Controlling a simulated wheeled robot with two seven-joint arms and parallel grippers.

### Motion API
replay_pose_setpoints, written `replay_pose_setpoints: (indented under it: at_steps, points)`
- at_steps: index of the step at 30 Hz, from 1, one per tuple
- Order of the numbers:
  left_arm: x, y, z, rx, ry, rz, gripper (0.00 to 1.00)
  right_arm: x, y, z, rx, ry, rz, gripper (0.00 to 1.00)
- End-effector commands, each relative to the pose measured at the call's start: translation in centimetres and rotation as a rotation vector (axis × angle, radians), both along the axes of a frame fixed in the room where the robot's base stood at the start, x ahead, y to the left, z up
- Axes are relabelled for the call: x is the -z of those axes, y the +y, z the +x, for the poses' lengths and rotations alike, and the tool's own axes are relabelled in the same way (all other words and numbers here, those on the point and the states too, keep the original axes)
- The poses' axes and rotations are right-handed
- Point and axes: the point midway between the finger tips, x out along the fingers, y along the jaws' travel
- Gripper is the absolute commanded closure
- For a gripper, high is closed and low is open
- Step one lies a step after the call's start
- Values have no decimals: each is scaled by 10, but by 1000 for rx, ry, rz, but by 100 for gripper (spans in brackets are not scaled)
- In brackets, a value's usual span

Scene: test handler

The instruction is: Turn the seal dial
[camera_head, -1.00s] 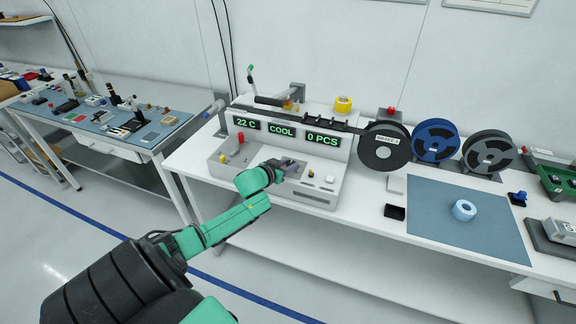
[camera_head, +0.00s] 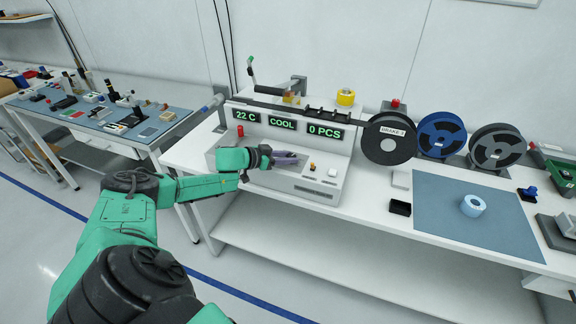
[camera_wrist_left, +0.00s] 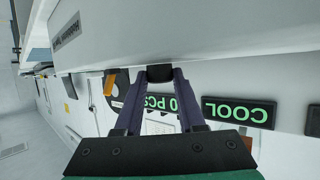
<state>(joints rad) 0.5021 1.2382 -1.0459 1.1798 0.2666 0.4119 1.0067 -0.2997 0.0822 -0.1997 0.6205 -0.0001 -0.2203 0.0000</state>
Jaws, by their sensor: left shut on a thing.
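The white sealing machine (camera_head: 325,183) stands on the bench with green displays reading 22 C, COOL and 0 PCS. My left gripper (camera_head: 298,158) is at the machine's front deck, its purple-grey fingers pointing right. In the left wrist view, its two fingers (camera_wrist_left: 160,78) are closed on the sides of a short black knob, which looks like the seal dial (camera_wrist_left: 160,72), set against a pale machine face. In the head view the fingers hide the dial, and its pointer setting cannot be read. My right gripper is not in view.
A red knob (camera_head: 240,131) stands on the deck left of my gripper, and an orange button (camera_head: 312,167) to its right. A black reel (camera_head: 388,138) and a blue reel (camera_head: 441,134) stand right of the machine. A tape roll (camera_head: 473,205) lies on the blue mat (camera_head: 440,225).

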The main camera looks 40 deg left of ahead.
Motion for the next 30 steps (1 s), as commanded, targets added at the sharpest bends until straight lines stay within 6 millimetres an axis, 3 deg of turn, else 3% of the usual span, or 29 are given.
replay_pose_setpoints:
  at_steps: [1,12,29,30]
  points:
    - [3,3,2,24,-7,4,100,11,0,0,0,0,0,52]
    - [2,4,2,207,-1,1,100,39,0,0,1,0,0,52]
    - [-1,3,2,243,-2,-1,100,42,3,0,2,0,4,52]
    - [-1,3,2,243,-2,-1,46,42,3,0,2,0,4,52]
